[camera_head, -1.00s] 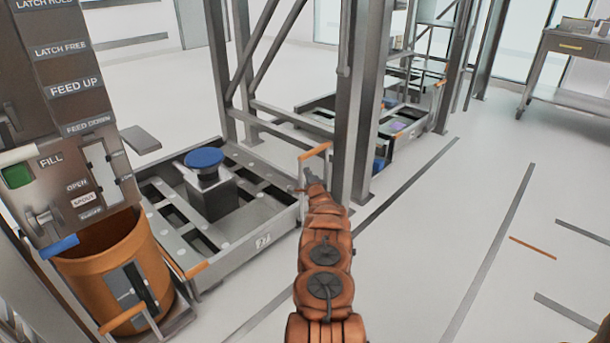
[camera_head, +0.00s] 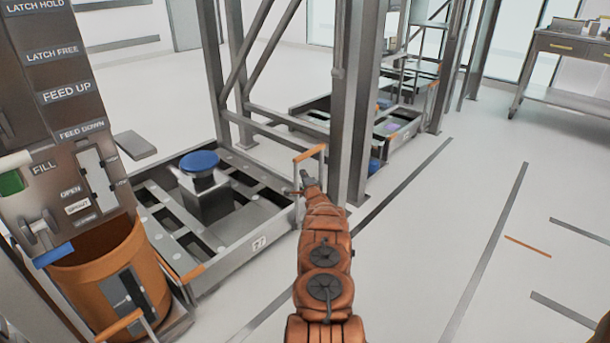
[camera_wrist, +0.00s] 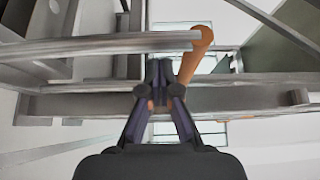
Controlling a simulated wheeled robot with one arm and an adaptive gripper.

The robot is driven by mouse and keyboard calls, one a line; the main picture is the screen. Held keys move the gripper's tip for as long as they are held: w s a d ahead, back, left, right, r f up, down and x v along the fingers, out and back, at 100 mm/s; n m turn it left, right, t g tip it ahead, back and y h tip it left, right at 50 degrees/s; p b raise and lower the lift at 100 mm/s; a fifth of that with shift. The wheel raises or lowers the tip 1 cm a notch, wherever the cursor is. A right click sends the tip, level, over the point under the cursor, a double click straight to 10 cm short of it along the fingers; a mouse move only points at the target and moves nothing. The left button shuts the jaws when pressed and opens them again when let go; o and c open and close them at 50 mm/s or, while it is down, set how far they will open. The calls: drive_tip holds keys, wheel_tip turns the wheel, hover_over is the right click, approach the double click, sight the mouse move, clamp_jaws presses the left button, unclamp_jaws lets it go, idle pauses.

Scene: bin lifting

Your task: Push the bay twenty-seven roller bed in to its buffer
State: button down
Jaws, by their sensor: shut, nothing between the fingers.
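The roller bed (camera_head: 237,239) is a low grey frame with slotted rails, left of my arm in the head view. A small plate (camera_head: 259,243) on its front edge is too small to read surely. An orange-topped handle (camera_head: 309,153) rises at the bed's right corner. My gripper (camera_head: 308,181) is shut and empty beside this handle. In the wrist view, the shut fingers (camera_wrist: 160,75) are close to a grey bar and the orange handle (camera_wrist: 195,52); contact is unclear.
A grey upright post (camera_head: 360,110) stands just right of my gripper. An orange bin (camera_head: 110,270) under a labelled panel (camera_head: 65,90) is at the left. Another low bed (camera_head: 395,128) lies behind. A table (camera_head: 570,65) is far right. The right floor is clear.

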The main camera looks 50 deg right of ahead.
drive_tip(key=s+d+p+v, duration=0.1)
drive_tip(key=d+p+v, duration=0.1)
drive_tip(key=v, duration=0.9)
drive_tip(key=shift+s+a+p, duration=0.2)
drive_tip(key=shift+s+p, duration=0.15)
drive_tip(key=shift+s, duration=0.2)
